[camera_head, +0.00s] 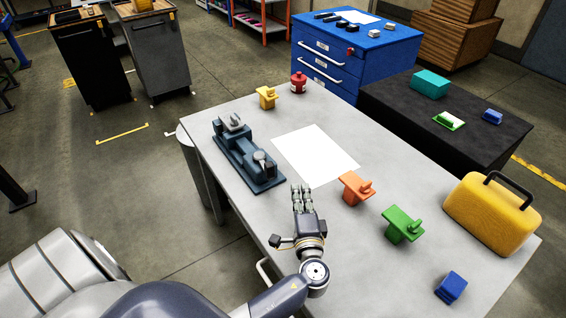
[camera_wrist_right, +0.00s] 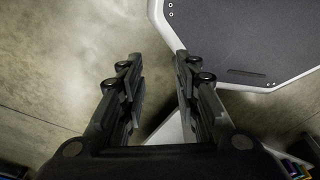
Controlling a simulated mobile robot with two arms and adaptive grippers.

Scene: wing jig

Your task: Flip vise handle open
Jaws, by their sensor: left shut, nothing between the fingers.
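My left gripper (camera_head: 302,188) is shut and empty. It appears just right of the vise's near end, apart from it, beside the white sheet's lower edge. My right gripper (camera_wrist_right: 158,62) shows in the right wrist view with its fingers apart and nothing between them. The vise is not in that view.
A blue drawer cabinet (camera_head: 335,62) stands behind.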

